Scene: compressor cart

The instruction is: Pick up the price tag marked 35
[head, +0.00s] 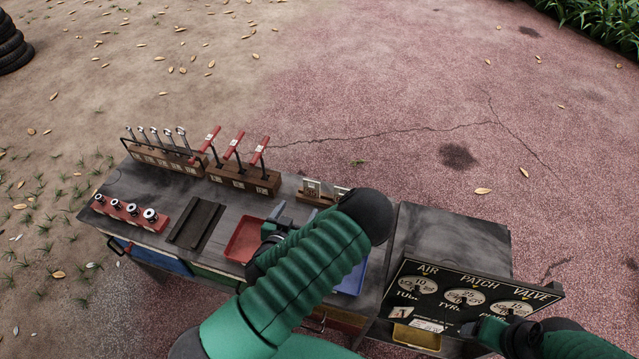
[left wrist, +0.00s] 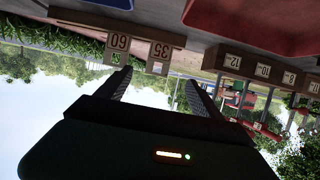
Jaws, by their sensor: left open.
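The price tag marked 35 (left wrist: 159,52) is a pale card at a wooden holder, upside down in the left wrist view. A tag marked 60 (left wrist: 118,43) is beside it on the left. In the head view the holder (head: 316,198) is at the cart's back edge with pale tags; their numbers are not readable there. My left gripper (head: 278,222) is open and empty over the cart top, in front of the holder. In the left wrist view its fingers (left wrist: 158,82) point toward the tags without holding one. My right gripper (head: 500,335) is at the lower right, its jaws unclear.
Wooden tool racks (head: 243,178) with red-handled tools stand left of the holder. A red tray (head: 243,240) lies near my left gripper, a blue tray (head: 352,278) partly behind my arm. A black price board (head: 470,295) stands at the right near my right gripper.

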